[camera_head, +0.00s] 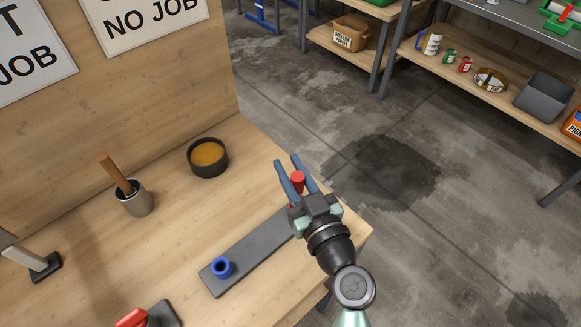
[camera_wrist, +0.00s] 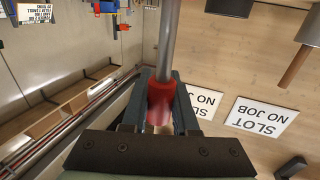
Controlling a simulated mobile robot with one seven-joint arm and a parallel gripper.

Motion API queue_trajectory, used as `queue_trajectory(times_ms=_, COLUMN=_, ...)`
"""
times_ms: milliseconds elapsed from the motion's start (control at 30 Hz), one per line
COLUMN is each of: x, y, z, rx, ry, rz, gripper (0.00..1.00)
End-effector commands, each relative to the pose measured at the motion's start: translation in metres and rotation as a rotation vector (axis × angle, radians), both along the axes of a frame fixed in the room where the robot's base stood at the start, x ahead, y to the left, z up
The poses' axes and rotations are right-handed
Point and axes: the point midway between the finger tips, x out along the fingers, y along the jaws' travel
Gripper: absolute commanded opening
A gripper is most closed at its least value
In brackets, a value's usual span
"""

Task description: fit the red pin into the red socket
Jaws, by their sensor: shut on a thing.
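My gripper (camera_head: 288,165) is over the far right end of a grey plate (camera_head: 245,252) on the wooden bench. It is shut on the red pin (camera_head: 298,178), whose red head sits between the fingers. In the wrist view the red pin (camera_wrist: 160,100) has a long grey shaft running from its head to the top edge of the picture. A small red patch shows below the fingers in the head view; I cannot tell if it is the red socket. My gripper hides that end of the plate. The shaft's far end is not seen.
A blue socket (camera_head: 221,267) stands at the plate's near end. A dark bowl of orange-brown stuff (camera_head: 208,157) and a grey cup (camera_head: 136,200) with a wooden handle stand behind. A red part (camera_head: 132,318) is cut off at the bottom edge. The bench's right edge is close.

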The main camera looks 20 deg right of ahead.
Motion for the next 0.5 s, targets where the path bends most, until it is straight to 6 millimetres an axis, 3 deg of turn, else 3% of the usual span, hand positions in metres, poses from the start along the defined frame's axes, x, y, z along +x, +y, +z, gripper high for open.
queue_trajectory(times_ms=500, x=0.000, y=0.000, z=-0.014, rx=0.001, ry=-0.001, rz=0.001, gripper=0.00)
